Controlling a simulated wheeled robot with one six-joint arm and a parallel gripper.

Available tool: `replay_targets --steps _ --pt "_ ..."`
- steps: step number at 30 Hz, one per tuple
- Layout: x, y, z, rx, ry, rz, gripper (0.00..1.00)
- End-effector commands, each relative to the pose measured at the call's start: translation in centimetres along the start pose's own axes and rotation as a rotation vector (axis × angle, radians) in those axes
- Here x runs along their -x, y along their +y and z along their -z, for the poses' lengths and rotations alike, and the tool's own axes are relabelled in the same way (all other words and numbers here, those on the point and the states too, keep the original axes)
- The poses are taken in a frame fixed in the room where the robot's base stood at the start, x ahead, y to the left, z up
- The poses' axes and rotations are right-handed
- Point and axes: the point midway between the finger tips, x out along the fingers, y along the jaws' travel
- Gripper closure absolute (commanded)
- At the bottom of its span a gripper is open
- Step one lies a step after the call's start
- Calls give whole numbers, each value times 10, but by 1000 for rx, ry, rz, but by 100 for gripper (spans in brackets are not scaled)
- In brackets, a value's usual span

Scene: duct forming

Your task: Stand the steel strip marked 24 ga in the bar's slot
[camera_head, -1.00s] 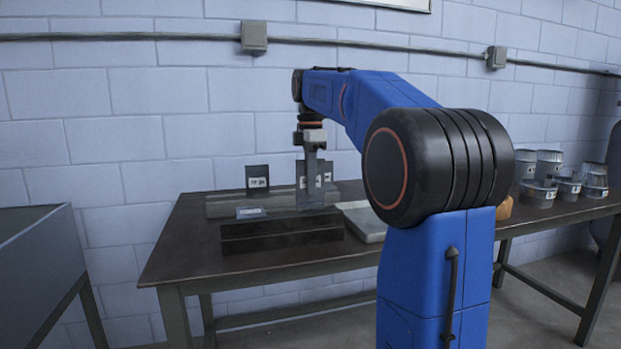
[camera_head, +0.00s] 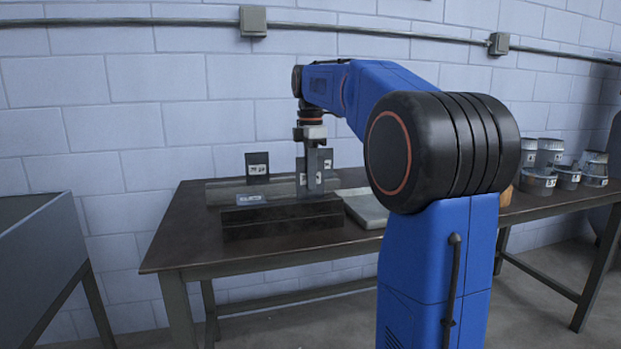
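My gripper (camera_head: 312,188) points straight down just behind the right part of a dark bar (camera_head: 283,222) on the table. I see its fingers edge-on, so I cannot tell whether they are open or shut on something. A dark strip with a white label (camera_head: 257,167) stands upright at the left, on or against a long grey block (camera_head: 220,190). Other dark plates with white labels (camera_head: 326,165) show beside and behind the gripper, partly hidden. A small blue-grey labelled piece (camera_head: 250,199) sits at the bar's rear left. The label text is too small to read, and I cannot make out a slot.
The dark table (camera_head: 190,245) is bare at the left and front. A flat grey slab (camera_head: 366,208) lies right of the bar, partly behind my arm. Several labelled tins (camera_head: 540,178) stand at the far right. A grey bin (camera_head: 35,255) is at the left.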

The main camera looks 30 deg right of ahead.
Motion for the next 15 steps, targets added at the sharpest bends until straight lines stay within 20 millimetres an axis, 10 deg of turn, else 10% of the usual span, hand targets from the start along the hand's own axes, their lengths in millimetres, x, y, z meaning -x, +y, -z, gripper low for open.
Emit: replay_targets --steps 15 --pt "10 1 0 0 0 -3 76"
